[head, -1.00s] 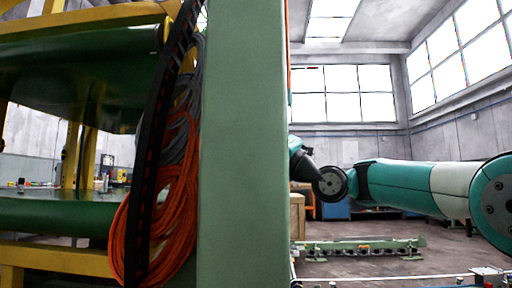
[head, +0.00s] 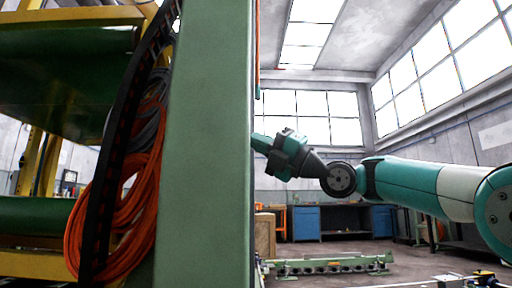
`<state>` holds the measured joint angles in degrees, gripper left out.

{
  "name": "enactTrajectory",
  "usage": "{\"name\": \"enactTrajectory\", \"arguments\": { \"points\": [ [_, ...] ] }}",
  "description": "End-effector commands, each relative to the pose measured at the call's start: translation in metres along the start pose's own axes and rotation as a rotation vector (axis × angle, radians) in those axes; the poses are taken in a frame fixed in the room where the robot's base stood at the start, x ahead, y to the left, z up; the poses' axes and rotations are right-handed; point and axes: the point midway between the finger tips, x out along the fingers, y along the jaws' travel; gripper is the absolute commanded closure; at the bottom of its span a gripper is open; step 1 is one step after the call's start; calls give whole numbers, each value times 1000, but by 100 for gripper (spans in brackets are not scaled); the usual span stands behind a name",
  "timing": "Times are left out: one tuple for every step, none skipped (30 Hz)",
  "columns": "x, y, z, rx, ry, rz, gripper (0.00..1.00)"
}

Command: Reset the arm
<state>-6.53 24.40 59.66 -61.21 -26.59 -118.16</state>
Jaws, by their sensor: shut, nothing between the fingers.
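My arm is teal, white and black. It reaches in from the right edge, bends at a dark round joint (head: 340,180), and runs on to a teal and dark link (head: 287,155). Beyond that link a short teal piece meets the edge of a tall green post (head: 207,150), and the rest is hidden behind the post. My gripper's fingers do not show, and nothing is seen in its grasp.
Orange cables (head: 130,195) and a black cable chain (head: 112,160) hang left of the post. A yellow and green machine frame stands behind them. A low green rail (head: 330,264) lies on the floor. Blue cabinets (head: 307,223) and a wooden crate (head: 264,235) stand farther back.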

Motion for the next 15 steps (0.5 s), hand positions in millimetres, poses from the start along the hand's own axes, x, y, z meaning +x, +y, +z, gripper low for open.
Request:
{"name": "enactTrajectory", "arguments": {
  "points": [
    [0, 0, 0, 0, 0, 0, 100],
    [0, 0, 0, 0, 0, 0, 100],
    [0, 0, 0, 0, 0, 0, 100],
    [0, 0, 0, 0, 0, 0, 100],
    [0, 0, 0, 0, 0, 0, 100],
    [0, 0, 0, 0, 0, 0, 100],
    [0, 0, 0, 0, 0, 0, 100],
    [0, 0, 0, 0, 0, 0, 100],
    [0, 0, 0, 0, 0, 0, 100],
    [0, 0, 0, 0, -1, 0, 100],
    [0, 0, 0, 0, 0, 0, 100],
    [0, 0, 0, 0, -1, 0, 100],
    [0, 0, 0, 0, -1, 0, 100],
    [0, -1, 0, 3, -1, -2, 100],
    [-1, -3, 1, 14, -5, -13, 100]
  ]
}}
